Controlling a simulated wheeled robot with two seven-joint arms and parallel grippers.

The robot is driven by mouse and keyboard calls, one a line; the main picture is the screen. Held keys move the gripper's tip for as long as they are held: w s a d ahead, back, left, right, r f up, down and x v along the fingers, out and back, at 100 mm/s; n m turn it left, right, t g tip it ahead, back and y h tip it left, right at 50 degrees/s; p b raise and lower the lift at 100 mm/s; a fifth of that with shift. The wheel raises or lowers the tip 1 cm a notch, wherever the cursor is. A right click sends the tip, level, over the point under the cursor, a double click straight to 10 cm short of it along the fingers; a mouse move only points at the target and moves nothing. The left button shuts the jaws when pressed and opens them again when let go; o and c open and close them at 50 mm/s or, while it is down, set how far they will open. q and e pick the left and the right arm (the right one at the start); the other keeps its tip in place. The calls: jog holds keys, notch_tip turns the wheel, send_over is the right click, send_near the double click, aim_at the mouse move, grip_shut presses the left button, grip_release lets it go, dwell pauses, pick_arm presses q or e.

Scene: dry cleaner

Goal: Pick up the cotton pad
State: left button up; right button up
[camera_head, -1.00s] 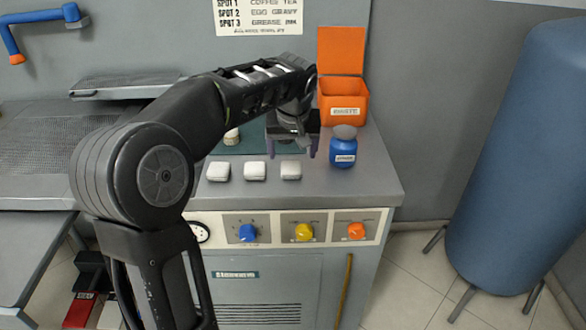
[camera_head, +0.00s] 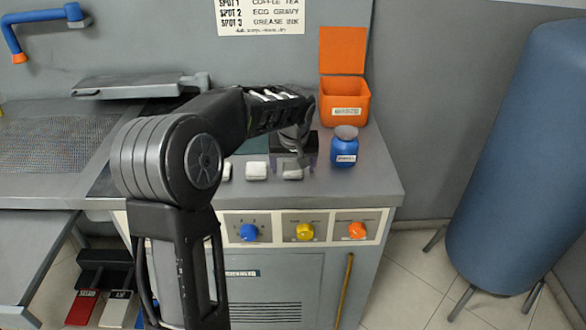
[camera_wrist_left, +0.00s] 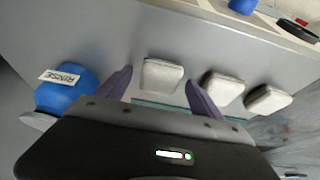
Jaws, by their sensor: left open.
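Three white cotton pads lie in a row near the front of the grey counter: left (camera_head: 224,172), middle (camera_head: 256,171) and right (camera_head: 292,173). My left gripper (camera_head: 297,161) points down at the right pad and partly hides it in the head view. In the left wrist view the gripper (camera_wrist_left: 160,92) is open, with its purple fingers on either side of the right pad (camera_wrist_left: 162,74). The pad sits between and slightly beyond the fingertips; I cannot tell whether they touch it. The other pads (camera_wrist_left: 222,88) lie outside the fingers. My right gripper is not in view.
A blue rinse bottle (camera_head: 344,152) with a grey lid stands close to the right of my gripper. An orange open box (camera_head: 343,101) is behind it. Blue, yellow and orange knobs (camera_head: 304,232) line the counter's front panel. The counter's right front corner is clear.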

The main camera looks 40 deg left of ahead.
aim_at(293, 167)
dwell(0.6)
pick_arm(q)
jog(key=c, duration=1.5)
notch_tip(293, 167, up, 10)
jog(key=shift+c, duration=0.2)
jog(key=o, duration=0.8)
jog(key=c, duration=0.6)
jog(key=shift+o, duration=0.2)
